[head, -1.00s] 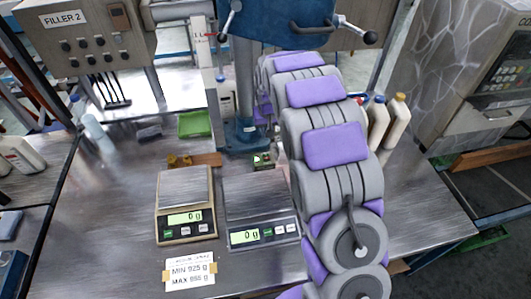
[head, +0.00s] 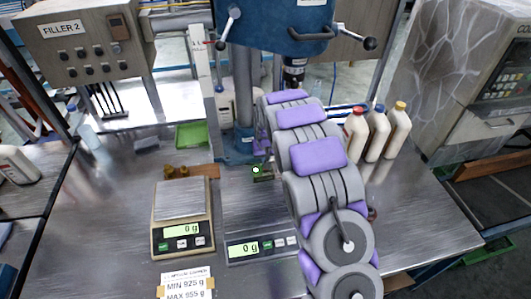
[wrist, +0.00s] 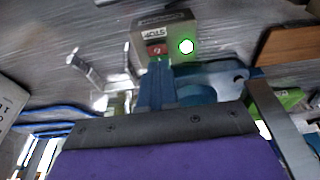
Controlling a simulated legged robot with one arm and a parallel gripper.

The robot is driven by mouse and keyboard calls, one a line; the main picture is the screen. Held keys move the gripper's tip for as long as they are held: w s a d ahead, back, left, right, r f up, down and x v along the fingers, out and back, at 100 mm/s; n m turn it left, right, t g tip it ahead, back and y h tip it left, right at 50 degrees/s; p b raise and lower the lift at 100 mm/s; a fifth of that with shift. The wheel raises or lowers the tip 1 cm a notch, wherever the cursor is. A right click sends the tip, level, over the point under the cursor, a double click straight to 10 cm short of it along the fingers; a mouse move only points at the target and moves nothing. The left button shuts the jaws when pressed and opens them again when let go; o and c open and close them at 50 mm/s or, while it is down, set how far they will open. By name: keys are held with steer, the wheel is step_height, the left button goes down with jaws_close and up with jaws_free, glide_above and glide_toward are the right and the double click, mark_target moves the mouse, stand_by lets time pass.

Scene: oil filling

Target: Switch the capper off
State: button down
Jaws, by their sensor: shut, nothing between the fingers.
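The capper is a blue press (head: 275,30) on a grey column, with its blue base (head: 240,146) on the steel bench. A small control box (head: 264,174) with a bright green-ringed white light sits in front of the base. In the wrist view the box (wrist: 178,30) shows a red button (wrist: 157,49) beside a STOP label, and the lit white button (wrist: 186,46) with a green rim.
Two scales (head: 182,225) (head: 257,246) reading 0 g stand at the bench front. Several capped bottles (head: 376,136) stand right of my arm. The left bench has free room.

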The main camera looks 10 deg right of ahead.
steer(key=shift+s+f, duration=0.2)
steer(key=shift+f, duration=0.85)
steer(key=shift+s+f+t, duration=0.2)
steer(key=shift+f+t, duration=0.1)
steer(key=shift+t, duration=0.1)
steer(key=shift+w, duration=0.1)
steer(key=shift+w+r+p, duration=0.25)
steer(key=shift+w+p, duration=0.1)
steer(key=shift+w, duration=0.4)
